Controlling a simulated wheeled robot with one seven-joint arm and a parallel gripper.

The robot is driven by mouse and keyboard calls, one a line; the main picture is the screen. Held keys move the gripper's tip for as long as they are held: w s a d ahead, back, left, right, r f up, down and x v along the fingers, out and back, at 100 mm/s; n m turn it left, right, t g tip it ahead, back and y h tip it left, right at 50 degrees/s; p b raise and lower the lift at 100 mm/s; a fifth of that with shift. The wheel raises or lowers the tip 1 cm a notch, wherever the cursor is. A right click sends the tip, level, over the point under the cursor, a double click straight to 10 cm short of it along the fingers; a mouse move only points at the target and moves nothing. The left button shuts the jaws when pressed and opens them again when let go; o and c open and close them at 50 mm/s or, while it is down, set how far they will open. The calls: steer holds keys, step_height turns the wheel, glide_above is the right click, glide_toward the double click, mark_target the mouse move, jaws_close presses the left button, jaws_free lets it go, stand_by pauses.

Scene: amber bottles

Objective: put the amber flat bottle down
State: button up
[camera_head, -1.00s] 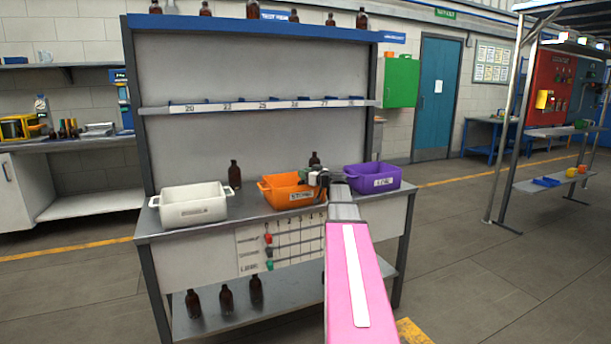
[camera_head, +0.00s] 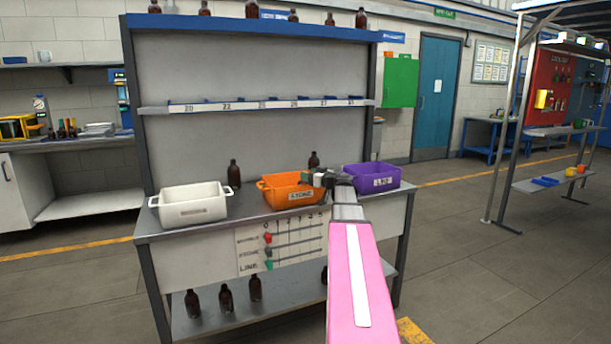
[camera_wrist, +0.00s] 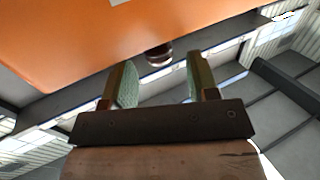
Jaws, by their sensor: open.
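My gripper (camera_head: 318,178) is at the bench, between the orange bin and the purple bin. In the wrist view its two fingers stand apart with nothing held between them (camera_wrist: 161,75). A dark amber bottle (camera_head: 314,160) stands upright on the bench just behind the gripper, its lower part hidden. A dark amber bottle also shows in the wrist view (camera_wrist: 158,54), beyond the fingertips and apart from them. Another amber bottle (camera_head: 234,174) stands upright between the white and orange bins, further back. I cannot tell from its shape which one is the flat bottle.
A white bin (camera_head: 190,207), an orange bin (camera_head: 288,193) and a purple bin (camera_head: 372,178) stand along the bench (camera_head: 240,221). The orange bin (camera_wrist: 65,35) is close to the gripper. Several amber bottles stand on the top shelf and lower shelf (camera_head: 290,292).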

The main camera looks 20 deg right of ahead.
steer(key=v, duration=0.9)
steer(key=s+a+f+m+g, duration=0.1)
steer(key=s+a+f+g, duration=0.3)
steer(key=a+f, duration=0.7)
steer(key=s+a+f+m+g, duration=0.1)
steer(key=s+a+f+g, duration=0.3)
steer(key=a+f, duration=0.7)
steer(key=s+a+f+m+g+h, duration=0.1)
steer(key=s+a+f+g+h, duration=0.2)
steer(key=s+f, duration=0.4)
steer(key=s+a+f+m+g+h, duration=0.2)
steer(key=s+a+f+g+h, duration=0.2)
steer(key=s+a+f+g, duration=0.1)
steer(key=s+a+f, duration=0.1)
steer(key=s+f, duration=0.1)
steer(key=s, duration=0.1)
steer(key=shift+s+a+f+h, duration=0.15)
steer(key=shift+a+f+h, duration=0.05)
steer(key=shift+a+h, duration=0.1)
